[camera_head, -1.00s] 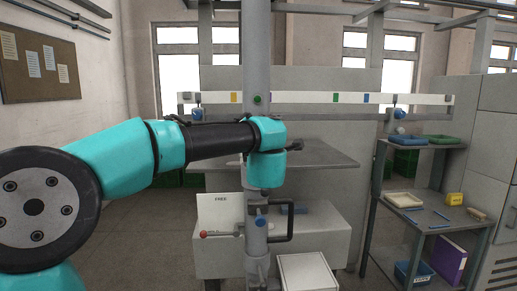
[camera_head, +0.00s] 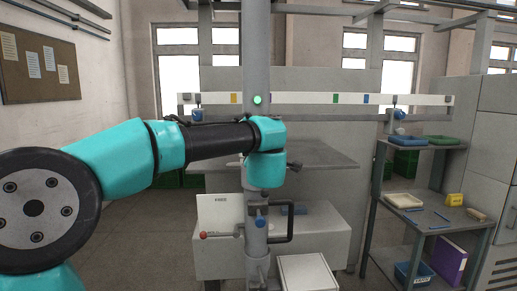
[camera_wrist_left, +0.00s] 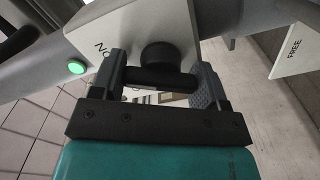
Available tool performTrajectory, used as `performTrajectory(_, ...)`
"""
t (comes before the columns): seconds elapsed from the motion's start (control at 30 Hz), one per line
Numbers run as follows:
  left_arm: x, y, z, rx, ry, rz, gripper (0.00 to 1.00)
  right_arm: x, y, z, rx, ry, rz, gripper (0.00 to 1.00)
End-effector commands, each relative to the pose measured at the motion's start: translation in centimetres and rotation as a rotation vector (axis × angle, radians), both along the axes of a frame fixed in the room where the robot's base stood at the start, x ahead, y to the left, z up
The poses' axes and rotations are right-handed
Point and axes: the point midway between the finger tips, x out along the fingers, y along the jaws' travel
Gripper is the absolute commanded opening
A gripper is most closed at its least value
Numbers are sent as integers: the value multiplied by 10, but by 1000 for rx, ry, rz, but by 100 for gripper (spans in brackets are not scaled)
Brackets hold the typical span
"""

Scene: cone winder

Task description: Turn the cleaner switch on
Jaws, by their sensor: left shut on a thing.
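In the left wrist view, the cleaner switch appears to be the dark round knob (camera_wrist_left: 160,54) with a dark bar on it, in front of a pale plate (camera_wrist_left: 108,30) whose lettering is partly covered. My left gripper (camera_wrist_left: 158,78) has a finger on either side of this dark bar and is shut on it. A round green lamp (camera_wrist_left: 77,67) glows beside the plate. The lamp also glows on the grey column in the head view (camera_head: 257,99). There my left gripper and the switch are hidden by my arm and the column. My right gripper is not in view.
A white card reading FREE (camera_head: 219,212) stands below my arm. A red-tipped lever (camera_head: 204,235) and a black bent handle (camera_head: 290,222) stick out by the column. A shelf unit (camera_head: 455,217) with trays stands at the right. The floor at left is clear.

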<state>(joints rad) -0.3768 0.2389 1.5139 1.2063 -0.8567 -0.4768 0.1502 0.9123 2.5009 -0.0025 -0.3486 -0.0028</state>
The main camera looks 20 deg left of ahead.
Motion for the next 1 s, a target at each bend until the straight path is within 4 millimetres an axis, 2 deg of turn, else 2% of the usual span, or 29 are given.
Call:
performTrajectory(0.3, 0, 0, 0, 3, 1, 0, 44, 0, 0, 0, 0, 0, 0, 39)
performTrajectory(0.33, 0, 0, 0, 3, 1, 0, 71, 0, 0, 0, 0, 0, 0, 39)
performTrajectory(0.57, 0, 0, 0, 2, 1, 0, 93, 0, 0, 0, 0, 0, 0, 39)
performTrajectory(0.87, -1, -1, 0, 1, 0, -1, 94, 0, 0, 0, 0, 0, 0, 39)
performTrajectory(1.0, -9, -5, 0, 2, 1, -2, 94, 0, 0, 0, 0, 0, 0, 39)
